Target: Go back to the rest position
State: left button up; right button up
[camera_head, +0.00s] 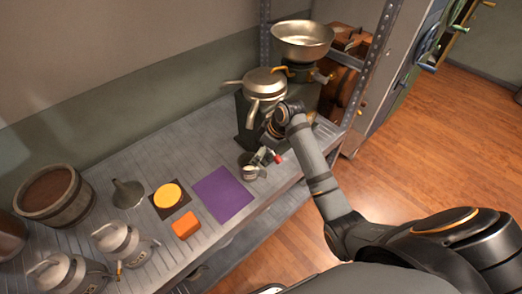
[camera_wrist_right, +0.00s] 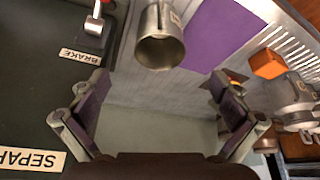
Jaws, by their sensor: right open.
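My right gripper (camera_head: 262,157) is over the bench, beside the dark machine. In the right wrist view my right gripper (camera_wrist_right: 162,92) has its two fingers wide apart with nothing between them. A metal cup (camera_wrist_right: 160,48) stands just beyond the fingertips, apart from them. The cup also shows in the head view (camera_head: 250,171), close to the gripper and partly covered. My left gripper is in neither view.
A dark machine with metal spouts (camera_head: 265,82) and a large bowl (camera_head: 303,42) stands behind my right arm. The bench holds a purple mat (camera_head: 223,195), orange block (camera_head: 185,225), yellow disc (camera_head: 167,195), funnel (camera_head: 128,193), metal cans (camera_head: 118,240) and wooden tub (camera_head: 50,193). Wooden floor lies clear at right.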

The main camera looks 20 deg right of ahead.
dwell(0.4)
jog(key=s+d+f+m+h, duration=0.2)
jog(key=s+m, duration=0.2)
jog(key=s, duration=0.7)
jog(key=s+d+f+m+h, duration=0.1)
jog(key=s+m+h, duration=0.15)
jog(key=s, duration=0.95)
jog(key=s+d+f+m+g, duration=0.1)
jog(key=s+d+f, duration=0.1)
jog(key=f, duration=1.2)
jog(key=s+d+f, duration=0.1)
jog(key=s+f, duration=0.1)
jog(key=f, duration=1.3)
jog(key=s+d+f+g, duration=0.1)
jog(key=s+f, duration=1.2)
jog(key=s, duration=0.4)
jog(key=shift+s+d+f+m+y, duration=0.15)
jog(key=shift+d+f+m+y, duration=0.05)
jog(key=shift+f+m+y, duration=0.15)
